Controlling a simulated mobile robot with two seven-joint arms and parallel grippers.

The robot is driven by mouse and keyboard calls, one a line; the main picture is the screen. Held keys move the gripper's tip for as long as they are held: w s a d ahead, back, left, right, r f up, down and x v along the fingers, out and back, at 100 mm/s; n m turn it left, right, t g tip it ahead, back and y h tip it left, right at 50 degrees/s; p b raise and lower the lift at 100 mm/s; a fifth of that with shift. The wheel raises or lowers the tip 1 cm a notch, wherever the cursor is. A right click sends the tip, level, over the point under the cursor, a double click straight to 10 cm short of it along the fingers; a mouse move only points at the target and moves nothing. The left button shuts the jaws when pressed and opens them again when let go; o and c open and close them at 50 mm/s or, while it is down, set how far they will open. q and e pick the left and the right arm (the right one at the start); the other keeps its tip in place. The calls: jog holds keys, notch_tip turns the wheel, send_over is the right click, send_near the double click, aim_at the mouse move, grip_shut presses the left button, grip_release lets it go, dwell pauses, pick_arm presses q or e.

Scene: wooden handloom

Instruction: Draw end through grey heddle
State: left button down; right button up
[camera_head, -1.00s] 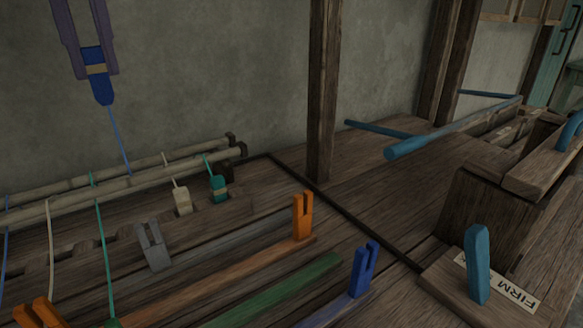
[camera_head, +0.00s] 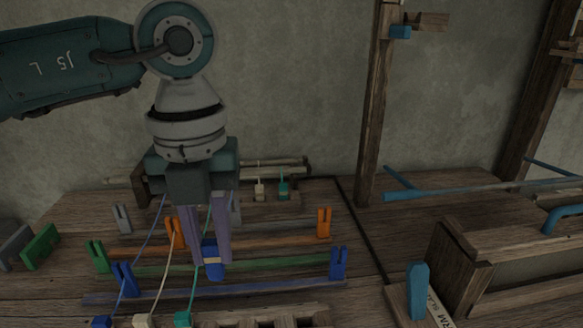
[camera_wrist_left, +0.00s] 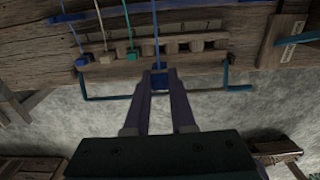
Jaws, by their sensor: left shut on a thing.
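A grey forked heddle (camera_head: 122,218) stands upright at the left, apart from the gripper. Another grey forked piece (camera_head: 236,209) is partly hidden behind the gripper. I cannot tell the tab's exact height. My right gripper is not in view.
Orange (camera_head: 324,222), green (camera_head: 97,256) and blue (camera_head: 338,262) forked pieces stand around the bars. Blue, cream and teal threads slant to tabs at the front by a slotted wooden rack (camera_head: 270,317). Cream (camera_head: 259,192) and teal (camera_head: 283,189) tabs stand behind. A post (camera_head: 372,110) rises to the right.

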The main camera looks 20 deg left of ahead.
pick_arm(q)
jog(key=shift+s+d+f, duration=0.15)
jog(key=shift+s+d, duration=0.05)
jog(key=shift+s, duration=0.1)
jog(key=shift+f+b, duration=0.3)
jog(key=shift+b, duration=0.05)
notch_tip(320, 180, down, 8)
jog(key=b, duration=0.7)
jog(key=shift+w+a, duration=0.1)
jog(key=shift+a, duration=0.05)
jog(key=shift+f+b, duration=1.45)
jog(key=shift+f, duration=0.4)
jog(key=c, duration=0.7)
grip_release()
